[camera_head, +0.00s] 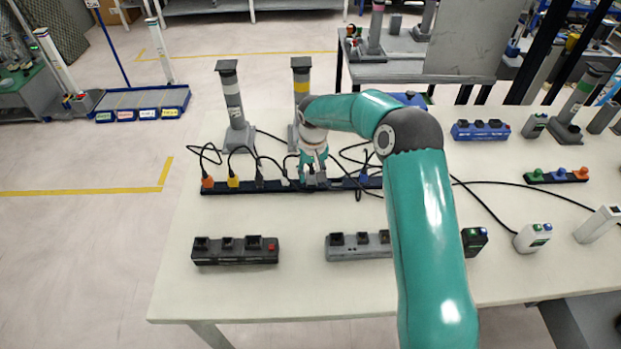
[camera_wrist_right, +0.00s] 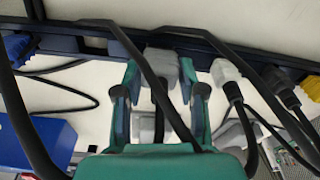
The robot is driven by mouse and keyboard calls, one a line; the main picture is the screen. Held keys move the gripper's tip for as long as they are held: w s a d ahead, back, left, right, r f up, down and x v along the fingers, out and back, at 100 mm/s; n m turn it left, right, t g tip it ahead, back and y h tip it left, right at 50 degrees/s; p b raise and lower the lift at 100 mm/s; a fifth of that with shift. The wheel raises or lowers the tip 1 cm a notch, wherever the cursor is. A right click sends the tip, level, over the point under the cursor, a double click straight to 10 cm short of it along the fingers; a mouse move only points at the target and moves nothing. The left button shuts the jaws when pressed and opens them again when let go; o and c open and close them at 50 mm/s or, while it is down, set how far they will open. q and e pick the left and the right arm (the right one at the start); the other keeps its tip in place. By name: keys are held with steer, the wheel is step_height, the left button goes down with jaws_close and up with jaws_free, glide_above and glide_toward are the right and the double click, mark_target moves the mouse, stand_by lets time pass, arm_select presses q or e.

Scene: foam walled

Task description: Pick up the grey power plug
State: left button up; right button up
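The grey power plug (camera_wrist_right: 161,62) sits at the dark power strip in the right wrist view, with a black cable running from it between my fingers. My right gripper (camera_wrist_right: 160,76) has one fingertip on each side of the plug, very close to it. Whether both fingertips press on it cannot be told. In the head view my right gripper (camera_head: 313,173) points down at the long dark power strip (camera_head: 215,189), and the plug is mostly hidden there. My left gripper is not in view.
Orange (camera_head: 207,182), yellow (camera_head: 233,181) and white (camera_head: 285,181) plugs with loose black cables stand left of my gripper, a blue plug (camera_head: 364,178) right. Two grey posts (camera_head: 232,100) (camera_head: 301,80) stand behind. A black socket block (camera_head: 236,251) lies in front.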

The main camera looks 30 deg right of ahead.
jaws_close()
steer(key=shift+r, duration=0.1)
